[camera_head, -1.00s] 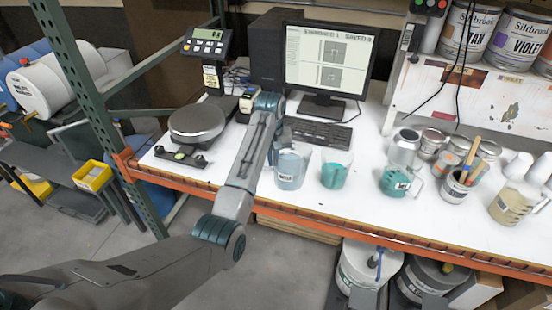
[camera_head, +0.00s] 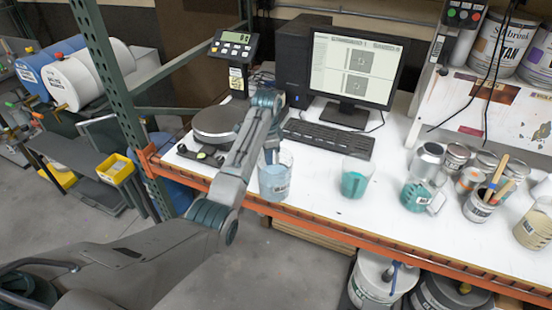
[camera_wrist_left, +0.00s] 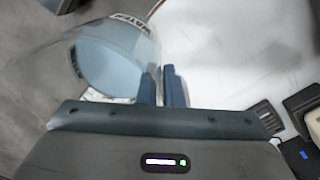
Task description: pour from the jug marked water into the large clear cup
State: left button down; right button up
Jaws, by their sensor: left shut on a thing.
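The water jug (camera_head: 275,184) is a clear jug with pale blue liquid and a small label. It is at the front edge of the white table; I cannot tell whether its base touches it. My left gripper (camera_head: 271,152) comes down from above behind the jug and is shut on it. In the left wrist view the two blue fingers (camera_wrist_left: 163,86) are close together beside the jug (camera_wrist_left: 112,55), whose label reads mirrored. A clear cup (camera_head: 357,174) with teal liquid stands upright on the table to the right, apart from the jug. My right gripper is out of view.
A jug with teal liquid (camera_head: 416,196), a can with brushes (camera_head: 479,207) and several tins stand at the right. A round scale (camera_head: 218,122) is at the left. A keyboard (camera_head: 328,138) and monitor (camera_head: 354,68) are behind. The table between jug and cup is clear.

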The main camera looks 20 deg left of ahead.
aim_at(358, 170)
jog(key=u, duration=0.45)
jog(key=l+u, duration=0.1)
jog(key=u, duration=0.35)
jog(key=l+u, duration=0.1)
jog(key=u, duration=0.85)
jog(key=l+u, duration=0.15)
jog(key=u, duration=0.75)
jog(key=l+u, duration=0.1)
jog(key=u, duration=0.85)
jog(key=k+l+u, duration=0.1)
jog(key=u, duration=0.4)
jog(key=k+l+z, duration=0.1)
jog(key=k+z, duration=0.15)
jog(key=z, duration=0.65)
jog(key=l+z, duration=0.1)
jog(key=z, duration=0.8)
jog(key=l+z, duration=0.15)
jog(key=z, duration=0.75)
